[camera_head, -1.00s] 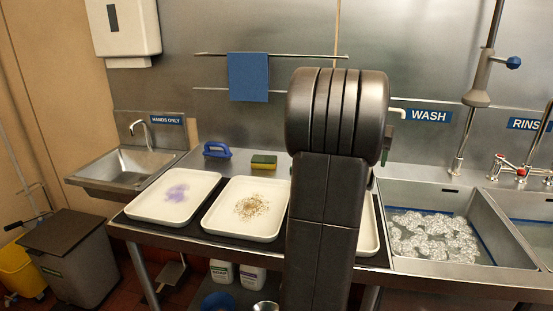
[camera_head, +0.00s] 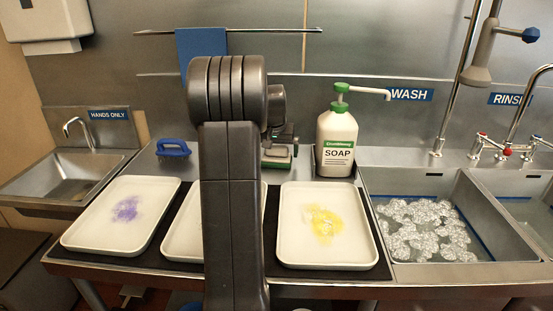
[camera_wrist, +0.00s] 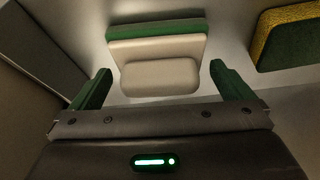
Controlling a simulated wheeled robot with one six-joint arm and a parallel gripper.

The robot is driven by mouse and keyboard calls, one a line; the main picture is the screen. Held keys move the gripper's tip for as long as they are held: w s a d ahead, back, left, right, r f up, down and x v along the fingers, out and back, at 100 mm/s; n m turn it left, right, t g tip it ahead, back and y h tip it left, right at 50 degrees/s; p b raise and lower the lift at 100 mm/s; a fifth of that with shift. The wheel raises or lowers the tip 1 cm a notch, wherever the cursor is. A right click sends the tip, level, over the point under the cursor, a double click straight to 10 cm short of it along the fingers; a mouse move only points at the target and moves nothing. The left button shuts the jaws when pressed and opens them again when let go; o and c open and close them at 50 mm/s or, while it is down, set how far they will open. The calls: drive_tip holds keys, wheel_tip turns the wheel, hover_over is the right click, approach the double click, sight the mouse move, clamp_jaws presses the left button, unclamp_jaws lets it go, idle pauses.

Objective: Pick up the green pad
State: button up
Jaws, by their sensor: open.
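The green pad (camera_wrist: 157,29) shows in the wrist view as a green strip along the far edge of a beige block with a raised, rounded beige part. It lies on the steel counter, ahead of and between my gripper's green-tipped fingers (camera_wrist: 160,74). The fingers are open, with a gap on each side, and do not visibly touch it. In the head view the pad (camera_head: 277,153) shows small beside the soap bottle. My gripper (camera_head: 282,139) is just over it there, partly hidden by my arm.
A yellow-and-green sponge (camera_wrist: 288,36) lies right of the pad in the wrist view. A white soap bottle (camera_head: 336,143) stands close by. A blue-handled brush (camera_head: 174,148) is left. White trays (camera_head: 327,262) sit in front; the sink (camera_head: 425,195) is right.

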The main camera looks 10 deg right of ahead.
drive_tip(key=shift+x, duration=0.75)
drive_tip(key=shift+r, duration=0.1)
drive_tip(key=c, duration=0.7)
drive_tip(key=shift+r, duration=0.1)
wheel_tip(320, 180, up, 10)
drive_tip(key=shift+f+p, duration=0.1)
drive_tip(key=shift+p, duration=0.5)
drive_tip(key=shift+o, duration=0.9)
drive_tip(key=shift+c, duration=0.5)
